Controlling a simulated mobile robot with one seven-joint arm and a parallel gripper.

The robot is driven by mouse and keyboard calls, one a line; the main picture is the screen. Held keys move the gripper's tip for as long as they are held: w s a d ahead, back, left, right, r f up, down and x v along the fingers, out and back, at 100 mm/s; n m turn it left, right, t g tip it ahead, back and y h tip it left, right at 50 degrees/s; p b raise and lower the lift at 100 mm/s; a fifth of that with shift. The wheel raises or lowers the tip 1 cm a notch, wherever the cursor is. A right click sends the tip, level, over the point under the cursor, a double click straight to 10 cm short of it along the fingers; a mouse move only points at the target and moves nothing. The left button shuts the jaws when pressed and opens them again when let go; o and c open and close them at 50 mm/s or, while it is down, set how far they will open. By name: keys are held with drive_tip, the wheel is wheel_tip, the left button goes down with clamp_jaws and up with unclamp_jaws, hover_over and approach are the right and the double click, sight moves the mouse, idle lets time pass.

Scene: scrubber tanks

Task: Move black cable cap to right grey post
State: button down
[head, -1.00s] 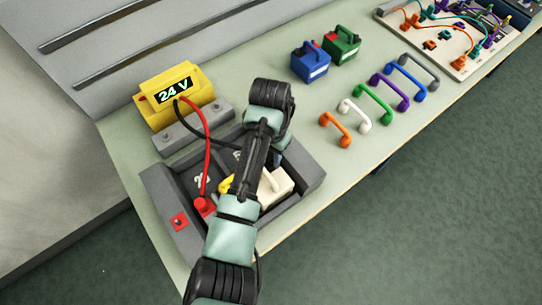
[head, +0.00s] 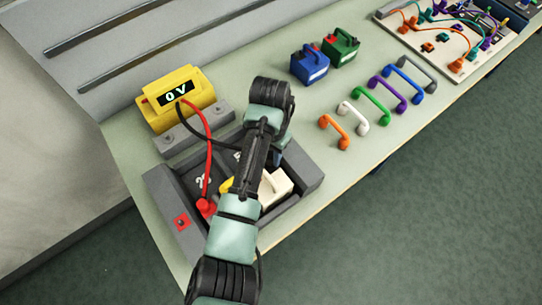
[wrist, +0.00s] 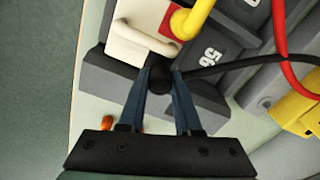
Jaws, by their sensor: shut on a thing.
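My gripper (wrist: 162,78) is shut on the black cable cap (wrist: 161,70), a dark knob between its fingertips in the wrist view. The cap is beside the cream battery (wrist: 135,35), over or near the tray's dark grey edge; I cannot tell its exact height. The black cable (wrist: 225,65) runs from it to the right. In the head view, a blue finger (head: 280,157) shows past my arm, which hides the cap. The right grey post (head: 219,109) stands on the grey block before the yellow meter (head: 178,98). It also shows in the wrist view (wrist: 265,102).
The meter reads 0 V. A red cable (head: 207,165) runs to a red cap (head: 206,207) in the tray (head: 160,190). A yellow jumper (wrist: 195,18) sits on a red terminal. Coloured handles (head: 335,131) and blue and green batteries (head: 309,65) stand at the right.

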drive_tip(key=shift+r+p, duration=2.2)
drive_tip(key=shift+r+n+p, duration=0.1)
drive_tip(key=shift+n+p, duration=0.45)
drive_tip(key=shift+n, duration=0.45)
